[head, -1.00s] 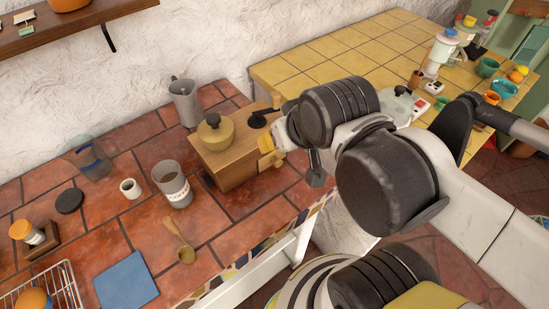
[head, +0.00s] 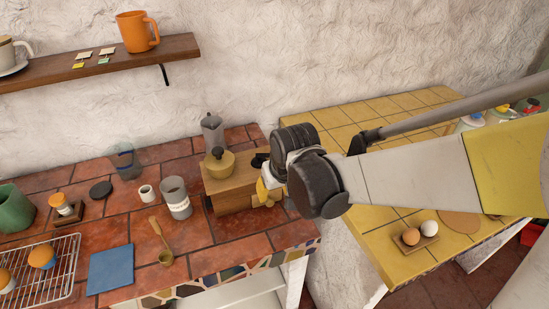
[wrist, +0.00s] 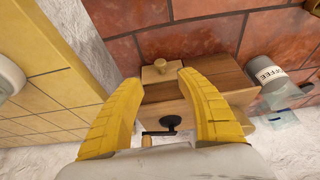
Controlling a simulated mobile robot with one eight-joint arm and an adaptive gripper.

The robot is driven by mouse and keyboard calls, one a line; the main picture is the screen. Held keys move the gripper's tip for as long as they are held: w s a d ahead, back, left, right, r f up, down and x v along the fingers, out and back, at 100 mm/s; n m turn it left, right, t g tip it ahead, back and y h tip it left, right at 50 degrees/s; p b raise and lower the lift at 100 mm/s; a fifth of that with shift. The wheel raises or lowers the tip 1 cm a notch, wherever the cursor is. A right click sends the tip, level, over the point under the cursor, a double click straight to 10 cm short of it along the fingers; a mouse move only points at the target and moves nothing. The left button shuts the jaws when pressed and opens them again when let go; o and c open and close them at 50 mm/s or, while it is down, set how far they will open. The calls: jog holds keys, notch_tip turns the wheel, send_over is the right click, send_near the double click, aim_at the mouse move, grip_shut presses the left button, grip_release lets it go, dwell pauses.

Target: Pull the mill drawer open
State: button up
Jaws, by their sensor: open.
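The coffee mill (head: 232,188) is a wooden box with a brass-coloured domed top, standing on the red-tiled counter. Its small wooden knob (wrist: 160,72) shows in the wrist view, beyond and roughly between my fingertips. I cannot tell whether the drawer is fully shut. The mill's dark crank (wrist: 171,122) shows lower down between the fingers. In the head view my gripper (head: 266,193) is at the mill's right side, and my wrist hides part of that side.
A grey coffee canister (head: 176,198) stands just left of the mill, and a moka pot (head: 212,130) behind it. A wooden scoop (head: 161,240) and a blue mat (head: 111,268) lie in front. The yellow-tiled counter (head: 345,128) is to the right, across a gap.

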aim_at(270, 202)
jog(key=b+x, duration=0.3)
jog(key=x, duration=0.6)
jog(key=shift+w+a+f, duration=0.15)
jog(key=shift+w+f, duration=0.15)
jog(key=shift+c, duration=0.6)
grip_shut()
